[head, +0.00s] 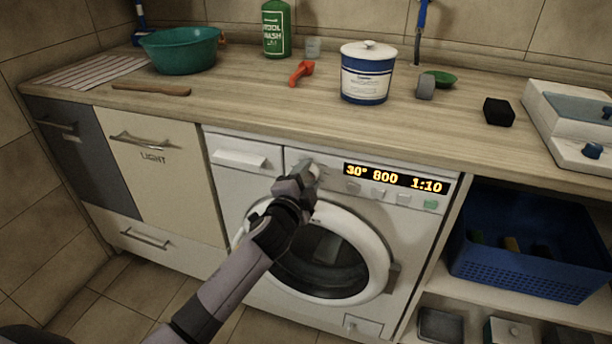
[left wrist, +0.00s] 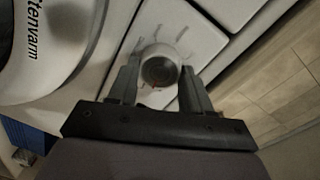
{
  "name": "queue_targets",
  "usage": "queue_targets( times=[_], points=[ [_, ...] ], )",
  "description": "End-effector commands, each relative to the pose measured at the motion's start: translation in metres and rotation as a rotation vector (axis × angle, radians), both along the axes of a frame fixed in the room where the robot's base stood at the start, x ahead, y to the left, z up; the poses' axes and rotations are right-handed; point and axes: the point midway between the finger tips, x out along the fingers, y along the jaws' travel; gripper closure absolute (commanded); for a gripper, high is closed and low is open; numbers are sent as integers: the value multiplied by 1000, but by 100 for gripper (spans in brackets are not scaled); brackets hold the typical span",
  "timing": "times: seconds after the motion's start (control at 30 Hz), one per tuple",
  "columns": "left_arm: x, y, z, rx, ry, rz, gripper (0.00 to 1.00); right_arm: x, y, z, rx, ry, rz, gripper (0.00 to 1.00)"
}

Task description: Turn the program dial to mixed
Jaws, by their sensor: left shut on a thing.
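The white washing machine (head: 235,210) stands under the counter. Its display (head: 396,178) reads 30°, 800 and 1:10. The program dial (left wrist: 160,66) is a round knob with a dark centre, seen in the left wrist view with short marks around it; the words there are too blurred to read. My left gripper (head: 308,172) is at the dial, which it mostly covers in the head view. In the left wrist view the two fingers of the gripper (left wrist: 158,80) stand on either side of the dial and are shut on it. My right gripper is not in view.
Below the dial is the round door (head: 375,245). Left of it are the detergent drawer (head: 240,158) and a cabinet front marked LIGHT (head: 160,190). The counter above holds a green basin (head: 180,52), a white-and-blue tub (head: 366,80) and a red scoop (head: 301,72). A blue basket (head: 530,268) stands right.

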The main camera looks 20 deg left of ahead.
Motion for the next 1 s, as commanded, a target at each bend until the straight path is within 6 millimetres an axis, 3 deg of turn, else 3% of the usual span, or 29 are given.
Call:
queue_targets(
  times=[0.4,0.93,0.97,1.0],
  points=[
    [0,0,-1,174,-4,1,81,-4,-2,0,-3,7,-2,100],
    [0,0,-1,194,-4,2,81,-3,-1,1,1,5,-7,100],
    [0,0,-1,194,-4,2,41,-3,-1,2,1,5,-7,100],
    [0,0,-1,193,-5,1,28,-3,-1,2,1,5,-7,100]
  ],
)
